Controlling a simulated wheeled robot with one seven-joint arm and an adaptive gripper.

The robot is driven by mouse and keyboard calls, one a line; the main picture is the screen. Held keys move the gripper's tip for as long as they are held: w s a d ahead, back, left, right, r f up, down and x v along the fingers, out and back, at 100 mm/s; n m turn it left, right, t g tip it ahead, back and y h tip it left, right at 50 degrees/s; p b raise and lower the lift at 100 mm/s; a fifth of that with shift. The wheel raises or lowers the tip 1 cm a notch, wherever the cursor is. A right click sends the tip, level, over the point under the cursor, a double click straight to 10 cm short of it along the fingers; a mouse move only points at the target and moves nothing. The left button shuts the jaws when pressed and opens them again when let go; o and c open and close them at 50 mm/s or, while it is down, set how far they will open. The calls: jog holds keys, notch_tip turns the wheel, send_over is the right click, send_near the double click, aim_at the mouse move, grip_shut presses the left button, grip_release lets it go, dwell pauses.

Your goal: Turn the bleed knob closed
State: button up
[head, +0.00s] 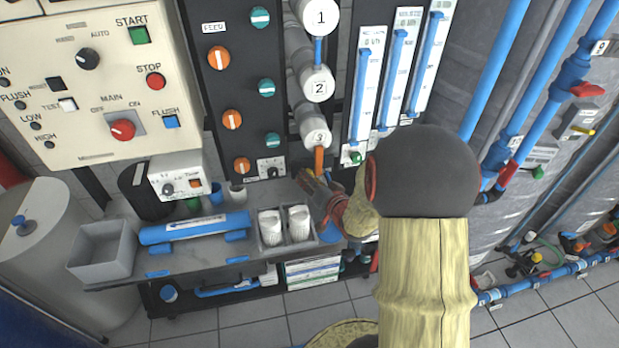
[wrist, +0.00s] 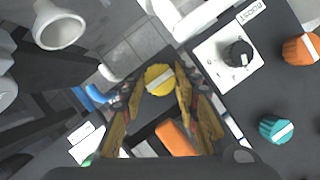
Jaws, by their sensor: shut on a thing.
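A yellow round knob with a pale stripe across its face (wrist: 159,79) sits between my gripper's fingertips in the wrist view. It looks like the bleed knob, but no label on it is readable. My gripper (wrist: 160,87) is shut on it, with one finger against each side. The stripe runs nearly level in the wrist view, tilted slightly. In the head view my gripper (head: 316,186) is below the orange pipe and the third white housing. There the knob is hidden by my gripper and arm.
An orange pipe (wrist: 177,138) lies close beside the fingers. A small panel with a black knob (wrist: 238,53), an orange knob (wrist: 301,49) and a teal knob (wrist: 276,129) are to the right. A bench (head: 180,262) holds a blue cartridge (head: 195,228) and white filters (head: 299,223).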

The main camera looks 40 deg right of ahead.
dwell(0.3)
jog(key=o, duration=1.1)
jog(key=shift+o, duration=0.2)
jog(key=v, duration=1.2)
jog(key=shift+s+d, duration=0.1)
jog(key=s+d+r+p, duration=0.1)
jog(key=d+r+p, duration=0.2)
jog(key=r+p, duration=0.4)
jog(key=shift+s+d+p, duration=0.3)
jog(key=shift+s+p, duration=0.05)
jog(key=shift+p, duration=0.1)
